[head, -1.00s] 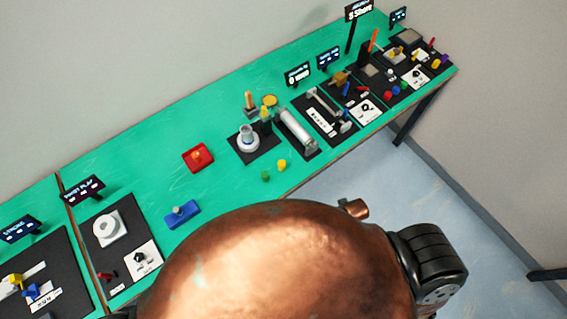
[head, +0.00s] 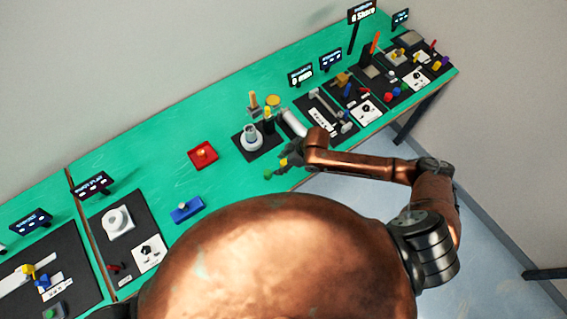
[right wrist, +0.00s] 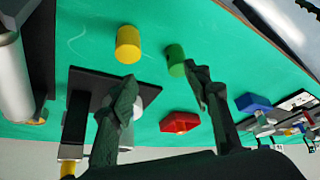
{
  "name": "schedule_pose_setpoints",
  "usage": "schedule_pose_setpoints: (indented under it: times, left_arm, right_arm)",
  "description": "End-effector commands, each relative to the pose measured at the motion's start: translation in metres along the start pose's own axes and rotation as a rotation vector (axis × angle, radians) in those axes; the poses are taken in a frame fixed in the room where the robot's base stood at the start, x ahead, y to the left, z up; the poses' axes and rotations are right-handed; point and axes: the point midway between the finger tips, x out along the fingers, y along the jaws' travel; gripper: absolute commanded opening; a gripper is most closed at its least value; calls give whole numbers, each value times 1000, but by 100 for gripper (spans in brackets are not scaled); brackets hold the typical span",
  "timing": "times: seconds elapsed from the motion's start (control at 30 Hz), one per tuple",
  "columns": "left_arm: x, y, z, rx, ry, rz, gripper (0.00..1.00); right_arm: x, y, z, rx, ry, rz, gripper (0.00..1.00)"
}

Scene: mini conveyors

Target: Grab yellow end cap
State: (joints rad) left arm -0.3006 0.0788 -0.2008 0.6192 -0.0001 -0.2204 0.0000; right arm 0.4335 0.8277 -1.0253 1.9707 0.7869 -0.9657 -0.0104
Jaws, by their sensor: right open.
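The yellow end cap (right wrist: 128,43) is a short upright cylinder on the green table, seen at the top of the right wrist view. In the head view my right gripper mostly hides it. A similar green cap (right wrist: 175,58) stands close beside it; in the head view it shows near the table's front edge (head: 267,175). My right gripper (right wrist: 160,76) is open and empty, its two dark fingers pointing toward the caps. The yellow cap lies beyond the left finger in the wrist view, and the green cap beyond the right finger. My left gripper is out of view.
A black base with a grey round fitting (head: 252,139) and upright posts stands behind the caps. A silver cylinder (right wrist: 14,75) is close by. A red tray (head: 203,155) and a blue block (head: 187,209) lie to the left. Green table around them is clear.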

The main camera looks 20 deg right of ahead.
Motion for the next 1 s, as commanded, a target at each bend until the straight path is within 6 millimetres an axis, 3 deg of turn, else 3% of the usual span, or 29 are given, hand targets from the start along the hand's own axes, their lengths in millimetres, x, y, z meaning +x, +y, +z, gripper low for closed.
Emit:
schedule_pose_setpoints:
  times: [0.03, 0.13, 0.3, 1.0]
  left_arm:
    - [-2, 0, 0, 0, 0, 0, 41]
    - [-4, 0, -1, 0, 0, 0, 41]
    - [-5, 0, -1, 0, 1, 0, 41]
    - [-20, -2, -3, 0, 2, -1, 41]
  right_arm:
    - [-9, 12, 6, -20, -29, 1, 45]
    - [-18, 24, 18, -31, -64, -8, 45]
    - [-21, 33, 28, -31, -91, -16, 45]
    - [52, 36, 33, -30, -92, -16, 45]
